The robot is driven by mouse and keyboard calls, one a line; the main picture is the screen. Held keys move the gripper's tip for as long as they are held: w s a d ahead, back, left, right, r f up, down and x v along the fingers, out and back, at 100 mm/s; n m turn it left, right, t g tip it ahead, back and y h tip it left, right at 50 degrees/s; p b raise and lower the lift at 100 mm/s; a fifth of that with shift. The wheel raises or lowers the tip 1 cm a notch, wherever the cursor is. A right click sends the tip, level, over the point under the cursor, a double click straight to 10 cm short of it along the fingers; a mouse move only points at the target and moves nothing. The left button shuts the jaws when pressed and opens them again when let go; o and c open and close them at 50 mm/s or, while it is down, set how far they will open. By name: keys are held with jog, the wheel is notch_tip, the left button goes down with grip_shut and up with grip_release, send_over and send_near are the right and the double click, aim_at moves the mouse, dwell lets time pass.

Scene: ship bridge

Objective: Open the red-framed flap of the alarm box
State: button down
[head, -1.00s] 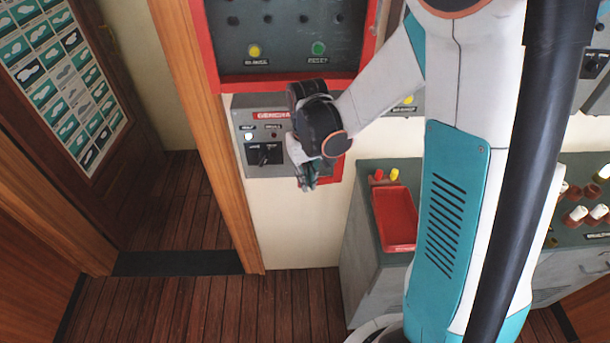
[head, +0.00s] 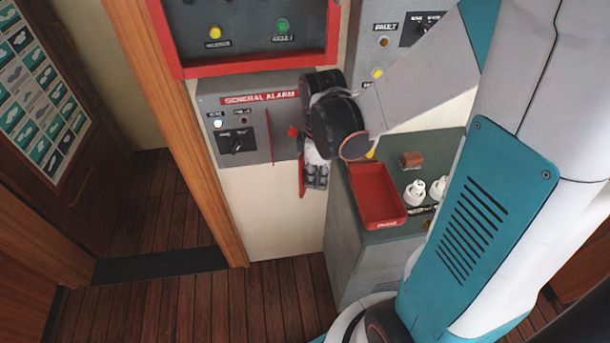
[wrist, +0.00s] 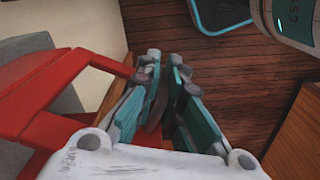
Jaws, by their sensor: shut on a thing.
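The grey alarm box (head: 245,146) hangs on the wall, labelled GENERAL ALARM, left of my gripper in the head view. Its red-framed flap (head: 302,177) stands swung out from the box, seen nearly edge-on and partly hidden by my gripper. A red knob (head: 293,131) shows beside my wrist. My gripper (head: 316,178) is in front of the box's right side, shut on the flap. In the wrist view, the flap's red bars (wrist: 50,95) run along the left up to my gripper (wrist: 165,85). The exact grip between the fingers is dark and hard to make out.
A red-framed panel (head: 245,68) is above the box. A grey console (head: 345,250) with a red tray (head: 378,197) stands below right, close to my gripper. A wooden post (head: 190,140) is at the left. Plank floor (head: 200,305) is open in front.

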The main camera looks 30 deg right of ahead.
jog(key=shift+s+d+n+b, duration=0.15)
jog(key=shift+s+d+n, duration=0.15)
jog(key=shift+d+n, duration=0.45)
jog(key=shift+s+d+n+b, duration=0.1)
jog(key=shift+s+d+n, duration=0.2)
jog(key=shift+d+n, duration=0.5)
jog(key=shift+s+d+n+b, duration=0.15)
jog(key=shift+s+d+n, duration=0.25)
jog(key=shift+d, duration=0.65)
jog(key=shift+w, duration=0.1)
jog(key=c, duration=1.7)
grip_release()
jog(key=shift+a, duration=0.1)
